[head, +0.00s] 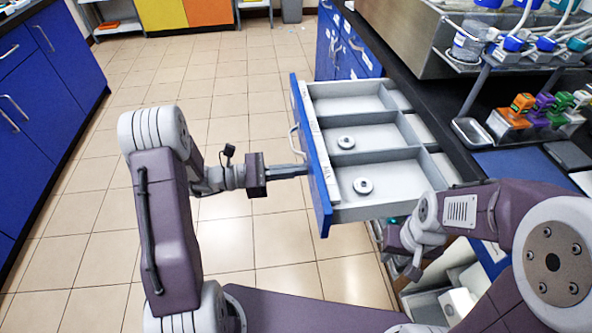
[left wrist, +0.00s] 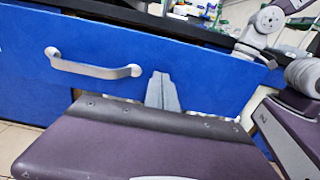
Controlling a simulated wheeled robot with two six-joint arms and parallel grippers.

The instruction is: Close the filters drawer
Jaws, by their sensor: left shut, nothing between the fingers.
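The filters drawer (head: 375,185) is pulled out from the counter, with a blue front (head: 316,168) and grey compartments. Two small round white discs lie in it, in the middle and near compartments. My left gripper (head: 306,170) is shut and empty, its fingertips at the drawer's front, nearer than the handle (head: 297,142). In the left wrist view the shut left gripper (left wrist: 161,76) points at the blue front, right of the handle (left wrist: 95,66); I cannot tell if it touches. My right gripper (head: 412,272) is low beside the drawer's near side; its fingers are unclear.
The dark counter (head: 455,140) carries a rack of coloured items (head: 535,115) and a metal unit with tubes. Below the drawer, an open lower space (head: 445,290) holds white boxes. The tiled floor (head: 220,110) left of the drawer is clear.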

